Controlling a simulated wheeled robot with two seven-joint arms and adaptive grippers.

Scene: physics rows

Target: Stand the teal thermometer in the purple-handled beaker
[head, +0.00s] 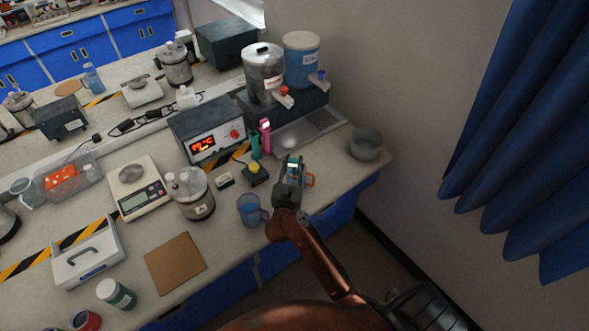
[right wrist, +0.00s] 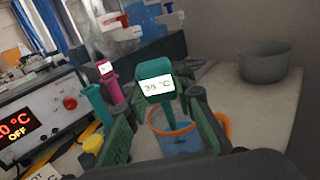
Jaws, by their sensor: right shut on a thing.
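The teal thermometer (right wrist: 155,82) has a white display and is held upright in my right gripper (head: 291,178), which is shut on it. Its head also shows in the head view (head: 293,163). In the right wrist view its stem overlaps the opening of a blue beaker with an orange rim and handle (right wrist: 181,141); I cannot tell whether the tip is inside. The purple-handled beaker (head: 249,210) is blue and stands near the counter's front edge, left of my right gripper in the head view. My left gripper is not in view.
A pink thermometer (head: 265,128) and a green one (head: 255,146) stand behind. A yellow-knobbed device (head: 255,173) and a lidded metal jar (head: 194,196) are left of the gripper. A grey bowl (head: 366,144) is at the right. A brown board (head: 175,263) lies in front.

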